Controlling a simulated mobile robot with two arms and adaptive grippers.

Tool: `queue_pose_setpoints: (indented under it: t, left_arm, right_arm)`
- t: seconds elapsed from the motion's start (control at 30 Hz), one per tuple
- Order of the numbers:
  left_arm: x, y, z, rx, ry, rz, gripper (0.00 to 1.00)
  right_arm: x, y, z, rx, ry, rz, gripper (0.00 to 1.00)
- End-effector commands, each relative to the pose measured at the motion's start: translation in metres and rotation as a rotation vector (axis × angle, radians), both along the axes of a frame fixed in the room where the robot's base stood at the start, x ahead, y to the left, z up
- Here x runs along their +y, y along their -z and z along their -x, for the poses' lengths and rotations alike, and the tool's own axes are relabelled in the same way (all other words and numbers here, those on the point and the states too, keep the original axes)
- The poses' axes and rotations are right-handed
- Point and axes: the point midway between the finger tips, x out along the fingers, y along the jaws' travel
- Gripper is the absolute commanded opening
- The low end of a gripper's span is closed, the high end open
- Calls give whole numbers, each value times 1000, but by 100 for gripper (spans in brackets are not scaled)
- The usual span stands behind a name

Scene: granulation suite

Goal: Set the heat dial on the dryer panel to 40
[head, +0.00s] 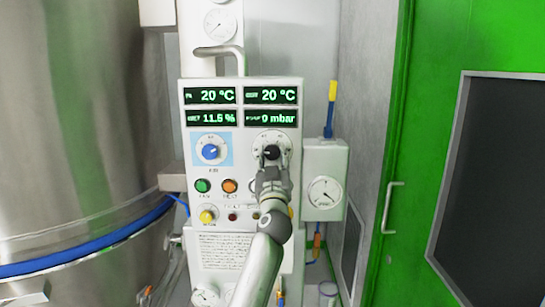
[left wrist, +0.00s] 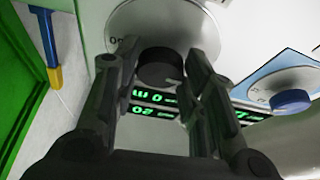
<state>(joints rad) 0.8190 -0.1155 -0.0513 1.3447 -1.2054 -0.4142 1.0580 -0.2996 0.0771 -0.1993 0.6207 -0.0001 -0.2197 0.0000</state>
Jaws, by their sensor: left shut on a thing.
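The dryer panel (head: 190,150) is a light-grey box with green readouts at its top. The heat dial, a black knob (head: 271,152) on a round white scale plate, sits at the right below the readouts. My left gripper (head: 270,163) reaches it from below and is shut on the knob. In the left wrist view, the picture is upside down and the black knob (left wrist: 160,67) lies between the two fingers (left wrist: 152,75). The knob's label and the lower scale are hidden by the gripper, and I cannot read its setting. My right gripper is not in view.
A blue knob (head: 210,151) sits left of the black one. Green (head: 203,186), orange (head: 230,186) and yellow (head: 208,216) controls lie below it. A gauge box (head: 325,187) stands close on the right, and a steel vessel (head: 75,130) fills the left.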

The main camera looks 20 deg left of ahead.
Motion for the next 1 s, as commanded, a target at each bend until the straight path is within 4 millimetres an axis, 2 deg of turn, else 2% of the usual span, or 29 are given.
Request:
queue_pose_setpoints:
  t: [0.27,0.8,1.0]
  left_arm:
    - [3,-5,1,55,-1,-192,15]
    - [6,-9,1,194,-1,-670,15]
    - [6,-8,2,231,0,-803,15]
  right_arm:
    - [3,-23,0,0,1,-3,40]
    - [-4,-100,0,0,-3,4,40]
    - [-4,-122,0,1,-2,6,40]
